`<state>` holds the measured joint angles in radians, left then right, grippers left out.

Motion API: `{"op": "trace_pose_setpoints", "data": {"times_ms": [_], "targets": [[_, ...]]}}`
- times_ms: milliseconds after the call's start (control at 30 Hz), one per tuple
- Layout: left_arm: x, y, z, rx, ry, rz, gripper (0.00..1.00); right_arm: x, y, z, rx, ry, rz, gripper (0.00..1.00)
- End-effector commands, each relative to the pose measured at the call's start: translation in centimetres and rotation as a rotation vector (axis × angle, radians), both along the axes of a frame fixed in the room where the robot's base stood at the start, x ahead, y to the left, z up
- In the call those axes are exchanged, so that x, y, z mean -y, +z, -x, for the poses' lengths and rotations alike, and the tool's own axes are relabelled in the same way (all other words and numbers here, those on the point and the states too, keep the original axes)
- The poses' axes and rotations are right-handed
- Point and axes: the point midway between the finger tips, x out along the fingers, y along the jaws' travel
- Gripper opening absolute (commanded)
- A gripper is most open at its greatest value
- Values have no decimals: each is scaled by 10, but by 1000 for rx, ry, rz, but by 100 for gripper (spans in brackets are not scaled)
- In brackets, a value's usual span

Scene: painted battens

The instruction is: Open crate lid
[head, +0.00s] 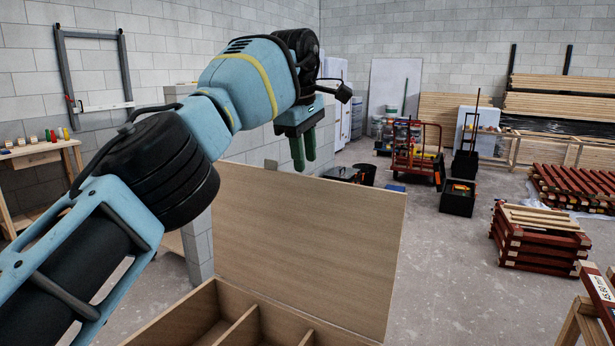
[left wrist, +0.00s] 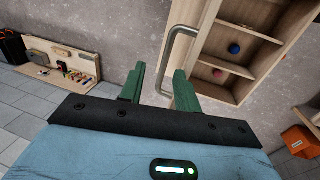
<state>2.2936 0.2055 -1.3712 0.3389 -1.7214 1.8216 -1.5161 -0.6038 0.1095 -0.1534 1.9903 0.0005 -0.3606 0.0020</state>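The wooden crate (head: 172,322) stands in front of me at the bottom of the head view. Its plain wooden lid (head: 310,250) stands raised, close to upright, along the crate's far side. My left gripper (head: 304,152) is above the lid's top edge, its green fingers pointing down. In the left wrist view its fingers (left wrist: 160,88) are apart with nothing clamped between them. A bent metal handle (left wrist: 174,50) shows just beyond and between the fingertips; I cannot tell if it touches them. The crate's compartments hold a blue ball (left wrist: 234,49) and a red ball (left wrist: 217,73). My right gripper is out of view.
A wooden workbench (head: 40,155) with small items stands at the left by a block wall. A red cart (head: 417,155) and stacked red battens (head: 540,240) are at the right. An orange box (left wrist: 299,141) shows in the wrist view.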

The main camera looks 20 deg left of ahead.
Motion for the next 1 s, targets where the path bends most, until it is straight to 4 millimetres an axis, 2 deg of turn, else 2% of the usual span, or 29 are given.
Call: {"op": "trace_pose_setpoints", "data": {"times_ms": [300, 1000], "targets": [[0, 16, 6, 0, 3, 0, 33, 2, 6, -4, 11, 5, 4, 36], [-1, 18, 7, -1, 3, 1, 33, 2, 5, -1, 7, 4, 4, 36]]}}
